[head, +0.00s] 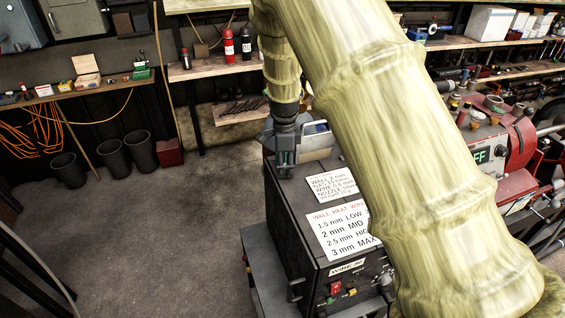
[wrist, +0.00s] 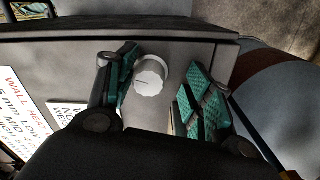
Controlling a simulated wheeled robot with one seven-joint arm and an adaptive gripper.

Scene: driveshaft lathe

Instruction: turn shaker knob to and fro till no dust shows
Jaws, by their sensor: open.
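A light grey knob (wrist: 151,76) with a dark pointer line stands on the dark top of a machine box in the wrist view. My gripper (head: 285,160) is open, pointing down over the far left part of the box top in the head view. In the wrist view its two teal-padded fingers stand on either side of the knob, the left finger close to it and the right one with a wider gap. I cannot tell whether either finger touches the knob. The knob is hidden in the head view. I make out no dust in either view.
The dark box (head: 290,225) carries white label sheets (head: 338,226) on top and a red switch (head: 335,289) on its front. A red machine (head: 520,150) stands to the right. Black bins (head: 112,158) stand at left.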

